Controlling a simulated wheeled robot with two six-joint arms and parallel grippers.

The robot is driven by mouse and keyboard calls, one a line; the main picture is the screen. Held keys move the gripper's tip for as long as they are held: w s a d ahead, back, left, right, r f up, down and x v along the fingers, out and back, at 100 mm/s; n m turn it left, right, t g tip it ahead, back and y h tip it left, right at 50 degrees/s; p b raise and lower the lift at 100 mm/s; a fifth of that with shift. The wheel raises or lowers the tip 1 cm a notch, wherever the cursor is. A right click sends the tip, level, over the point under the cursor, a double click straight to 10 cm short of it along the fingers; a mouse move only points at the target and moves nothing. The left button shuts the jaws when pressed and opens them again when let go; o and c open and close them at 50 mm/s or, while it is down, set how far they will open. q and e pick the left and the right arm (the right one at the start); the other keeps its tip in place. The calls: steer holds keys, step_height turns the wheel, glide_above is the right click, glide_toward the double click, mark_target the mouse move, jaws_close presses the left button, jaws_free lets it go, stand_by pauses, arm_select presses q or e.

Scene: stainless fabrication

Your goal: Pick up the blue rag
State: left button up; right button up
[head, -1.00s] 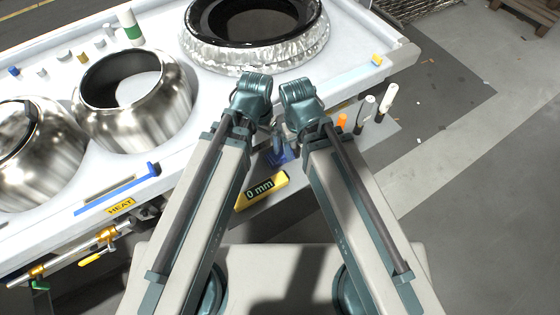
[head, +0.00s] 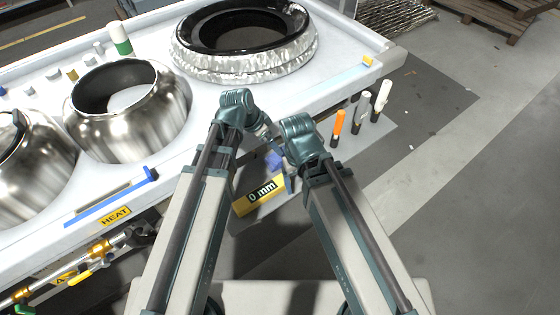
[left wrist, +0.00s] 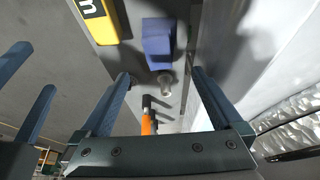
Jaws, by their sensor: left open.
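The blue rag (head: 274,160) shows partly between my two wrists in the head view, on the low surface beside the bench. In the left wrist view it is a folded-looking blue block (left wrist: 158,42) near the top centre. My left gripper (left wrist: 162,85) is open, its fingers on either side of the picture's middle, with the rag beyond them and nothing held. In the head view my left wrist hides most of this gripper. My right wrist (head: 300,130) is to the right of the rag; its jaws are not clear.
A yellow "0 mm" block (head: 258,195) lies close to the rag. An orange marker (head: 338,128) and other pale cylinders stand to the right. The white bench (head: 215,125) carries shiny metal bowls (head: 125,115) and a black ring-shaped part (head: 245,40). Grey floor lies open at right.

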mark_target(275, 156)
arm_select(q)
steer(key=b+x, duration=0.4)
steer(key=x, duration=0.1)
steer(key=shift+f, duration=0.25)
steer(key=b+x, duration=0.5)
steer(key=shift+d+f, duration=0.1)
steer(key=shift+f, duration=0.2)
steer(key=shift+f, duration=0.15)
stand_by(0.3)
steer(key=c, duration=1.4)
